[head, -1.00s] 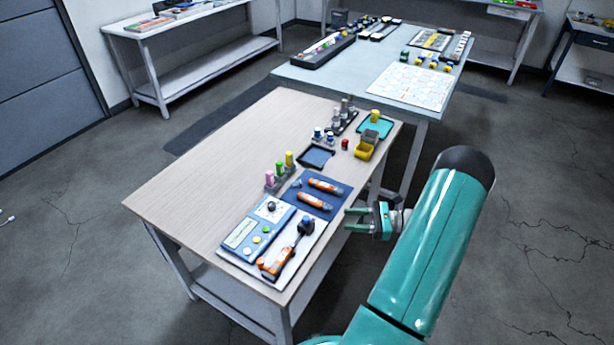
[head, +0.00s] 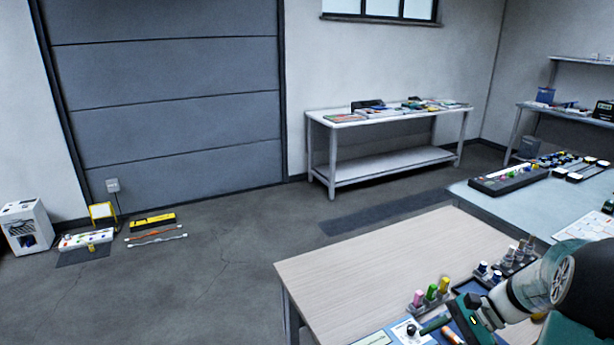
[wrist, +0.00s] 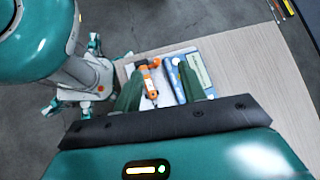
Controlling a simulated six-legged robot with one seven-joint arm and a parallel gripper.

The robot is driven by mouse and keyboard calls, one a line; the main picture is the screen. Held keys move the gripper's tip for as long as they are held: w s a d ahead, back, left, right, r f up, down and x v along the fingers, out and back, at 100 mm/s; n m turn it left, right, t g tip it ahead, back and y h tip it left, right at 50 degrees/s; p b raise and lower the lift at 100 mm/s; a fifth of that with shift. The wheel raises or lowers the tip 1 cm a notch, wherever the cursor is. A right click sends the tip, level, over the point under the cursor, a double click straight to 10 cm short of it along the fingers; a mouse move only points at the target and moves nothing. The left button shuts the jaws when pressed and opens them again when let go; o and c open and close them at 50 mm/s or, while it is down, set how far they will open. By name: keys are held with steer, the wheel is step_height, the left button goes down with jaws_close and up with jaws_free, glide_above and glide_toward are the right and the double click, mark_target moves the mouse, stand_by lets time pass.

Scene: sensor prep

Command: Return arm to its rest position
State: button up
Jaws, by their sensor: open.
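My gripper (head: 428,328) shows at the lower right of the head view, in front of the wooden table (head: 375,265), with teal and green parts. In the wrist view, my gripper (wrist: 160,70) has its two dark green fingers spread apart with nothing held between them. Past the fingers lie a white board with an orange-and-black tool (wrist: 150,85) and a blue panel (wrist: 174,82) on the table. My own teal body and a leg fill the upper left of the wrist view.
Pink, green and yellow pegs (head: 431,292) stand in a rack close to my gripper. A pale blue table (head: 490,205) lies behind at right. A white bench (head: 340,121) stands along the wall. Open floor (head: 220,270) lies left of the wooden table.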

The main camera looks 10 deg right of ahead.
steer(key=s+a+r+n+t+h, duration=0.2)
steer(key=s+a+r+n+h, duration=0.2)
steer(key=a+r+n, duration=0.3)
steer(key=s+a+r+n+t+h, duration=0.2)
steer(key=s+a+r+n+h, duration=0.3)
steer(key=a, duration=0.5)
step_height(320, 180, up, 3)
steer(key=s+n, duration=0.2)
steer(key=shift+a+f+n, duration=0.15)
steer(key=shift+a+n, duration=0.25)
steer(key=shift+d, duration=0.1)
